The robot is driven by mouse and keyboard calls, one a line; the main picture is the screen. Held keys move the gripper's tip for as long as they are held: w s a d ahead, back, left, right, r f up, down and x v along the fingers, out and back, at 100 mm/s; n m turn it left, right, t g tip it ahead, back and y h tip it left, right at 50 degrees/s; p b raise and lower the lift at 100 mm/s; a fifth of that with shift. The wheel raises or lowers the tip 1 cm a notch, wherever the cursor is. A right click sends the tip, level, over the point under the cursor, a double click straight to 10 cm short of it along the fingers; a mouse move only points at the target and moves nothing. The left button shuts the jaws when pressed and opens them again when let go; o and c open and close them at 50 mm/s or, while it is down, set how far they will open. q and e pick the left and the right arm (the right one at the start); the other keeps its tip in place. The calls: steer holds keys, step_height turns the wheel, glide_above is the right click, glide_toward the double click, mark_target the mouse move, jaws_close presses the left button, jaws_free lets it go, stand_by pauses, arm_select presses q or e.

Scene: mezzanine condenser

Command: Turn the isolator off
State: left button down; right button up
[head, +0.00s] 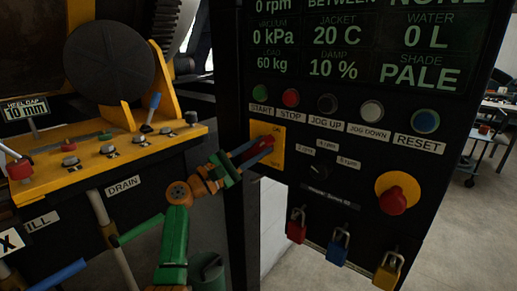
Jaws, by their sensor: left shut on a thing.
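The isolator is a yellow plate (278,133) on the black control panel, left of the centre, with an ON mark at its top. Its red handle (256,152) slants up to the right across the plate. My left gripper (254,151) reaches in from the lower left and is shut on the red handle, its blue fingers on either side of it. The fingers and the handle cover part of the plate, and the lower label is too small to read surely. My right gripper is not in view.
Above the isolator are the START (260,90) and STOP (291,97) buttons. A speed knob (321,171) is to its right, with a red emergency button (392,201) beyond. Several padlocks (337,247) hang below. A yellow machine ledge with levers (105,150) stands at left.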

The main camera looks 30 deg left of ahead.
arm_select(q)
steer(key=shift+f+m+g+b, duration=0.1)
steer(key=shift+m+g+b, duration=0.3)
steer(key=shift+m+b, duration=0.6)
steer(key=shift+m+g+h, duration=0.4)
steer(key=shift+m, duration=0.7)
steer(key=shift+m+g+b, duration=0.3)
steer(key=shift+m+g, duration=0.1)
steer(key=shift+m, duration=0.6)
steer(key=shift+m+g, duration=0.3)
steer(key=shift+m, duration=0.7)
steer(key=m+g+p, duration=0.1)
steer(key=m, duration=0.1)
steer(key=m+y, duration=0.1)
steer(key=m, duration=0.1)
steer(key=shift+m+g+p, duration=0.35)
steer(key=shift+m+g, duration=0.05)
steer(key=m+g+y+p, duration=0.1)
steer(key=m+y+p, duration=0.1)
steer(key=m, duration=0.2)
steer(key=shift+a, duration=0.1)
